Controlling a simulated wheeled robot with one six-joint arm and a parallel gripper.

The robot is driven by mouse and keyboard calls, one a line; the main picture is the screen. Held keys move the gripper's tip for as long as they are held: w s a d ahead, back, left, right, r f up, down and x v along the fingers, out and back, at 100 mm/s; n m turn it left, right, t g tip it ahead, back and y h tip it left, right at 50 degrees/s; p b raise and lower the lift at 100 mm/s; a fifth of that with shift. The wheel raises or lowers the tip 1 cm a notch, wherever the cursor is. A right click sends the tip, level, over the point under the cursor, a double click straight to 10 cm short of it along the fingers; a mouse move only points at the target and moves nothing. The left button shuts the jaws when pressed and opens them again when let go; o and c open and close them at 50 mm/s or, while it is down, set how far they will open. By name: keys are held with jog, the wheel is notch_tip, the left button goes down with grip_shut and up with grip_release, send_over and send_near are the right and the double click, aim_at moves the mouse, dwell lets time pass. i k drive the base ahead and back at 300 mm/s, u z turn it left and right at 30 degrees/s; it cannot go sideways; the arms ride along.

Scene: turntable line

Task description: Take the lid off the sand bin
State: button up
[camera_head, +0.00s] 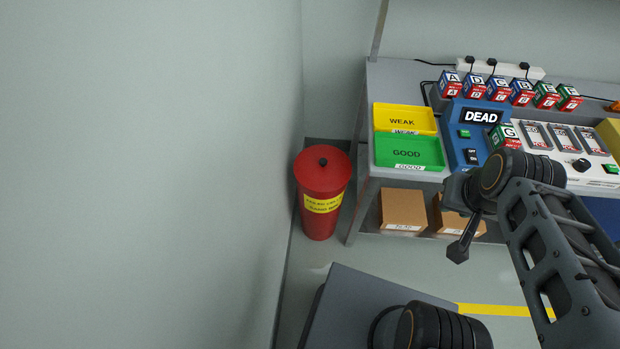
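The sand bin (319,221) is a red, slightly tapered bin with a yellow label, standing on the floor in the corner between the wall and the workbench. Its red lid (322,171) with a small black knob (323,162) sits on top. My gripper (458,250) is at the right of the bin, in front of the bench, well apart from the lid. It points down and left. Its fingers look small and dark here, and I cannot make out whether they are apart. Nothing is seen hanging from it.
The workbench (366,172) carries a yellow tray (404,117), a green tray (408,152), a blue tester reading DEAD (482,117), a charger (560,150) and several lettered blocks. Cardboard boxes (403,207) stand beneath. The floor between bin and my base is clear.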

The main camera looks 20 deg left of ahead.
aim_at(319, 168)
jog(key=u, duration=1)
jog(key=k, duration=0.6)
jog(key=z, duration=0.25)
jog(key=i, duration=1.25)
jog(key=u, duration=0.45)
